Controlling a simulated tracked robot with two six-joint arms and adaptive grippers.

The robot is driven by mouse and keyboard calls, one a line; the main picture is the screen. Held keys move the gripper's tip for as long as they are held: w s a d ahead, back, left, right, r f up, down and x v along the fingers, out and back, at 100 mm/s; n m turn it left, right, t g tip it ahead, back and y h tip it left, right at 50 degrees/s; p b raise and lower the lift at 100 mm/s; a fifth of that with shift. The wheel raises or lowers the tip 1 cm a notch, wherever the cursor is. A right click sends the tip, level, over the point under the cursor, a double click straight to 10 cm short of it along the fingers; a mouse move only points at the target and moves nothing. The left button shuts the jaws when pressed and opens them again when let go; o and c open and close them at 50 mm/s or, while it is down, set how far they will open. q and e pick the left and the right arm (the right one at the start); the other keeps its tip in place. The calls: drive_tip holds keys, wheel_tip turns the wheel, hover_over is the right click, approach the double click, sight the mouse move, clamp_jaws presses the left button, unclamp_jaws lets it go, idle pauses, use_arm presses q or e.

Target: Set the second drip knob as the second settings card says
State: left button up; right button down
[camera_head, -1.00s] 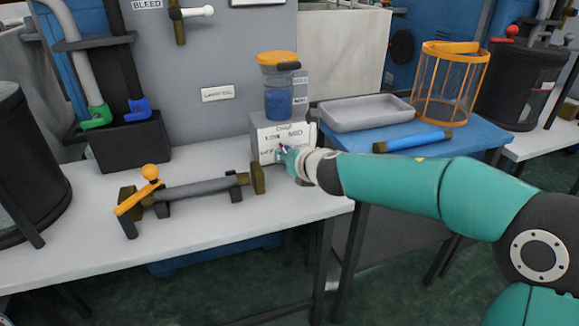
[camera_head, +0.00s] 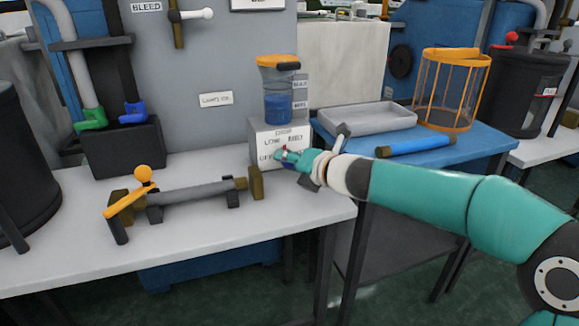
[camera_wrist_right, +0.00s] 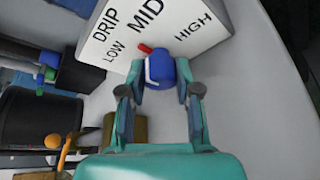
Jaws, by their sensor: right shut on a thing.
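The drip knob (camera_wrist_right: 160,68) is blue with a white line and a red pointer. It sits in front of a white plate (camera_wrist_right: 185,48) marked DRIP, LOW, MID and HIGH. The red pointer lies between LOW and MID, looking nearer MID. My right gripper (camera_wrist_right: 158,92) is shut on the knob, a finger on each side. In the head view my right gripper (camera_head: 284,155) covers most of the knob and part of the plate (camera_head: 283,138) on the grey box under the orange-lidded oiler (camera_head: 278,90). My left gripper is out of view. I see no readable settings card.
A grey roller with an orange crank (camera_head: 142,186) stands on the white table (camera_head: 70,255), left of my right gripper. A grey tray (camera_head: 365,118), a blue rod (camera_head: 415,144) and an orange wire basket (camera_head: 452,90) are on the blue table behind my right arm.

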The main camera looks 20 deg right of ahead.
drive_tip(key=shift+d+f+m+t+y+b, duration=0.1)
drive_tip(key=shift+f+m+t+y+b, duration=0.1)
drive_tip(key=shift+m+y+b, duration=0.4)
drive_tip(key=shift+f+m+t+y+b, duration=0.15)
drive_tip(key=shift+m+y+b, duration=0.15)
drive_tip(key=shift+m, duration=0.6)
drive_tip(key=c, duration=1.1)
unclamp_jaws()
drive_tip(key=shift+r, duration=0.1)
drive_tip(key=shift+s+d+r, duration=0.15)
drive_tip(key=shift+s+d, duration=0.1)
drive_tip(key=shift+s, duration=0.2)
drive_tip(key=v, duration=1.1)
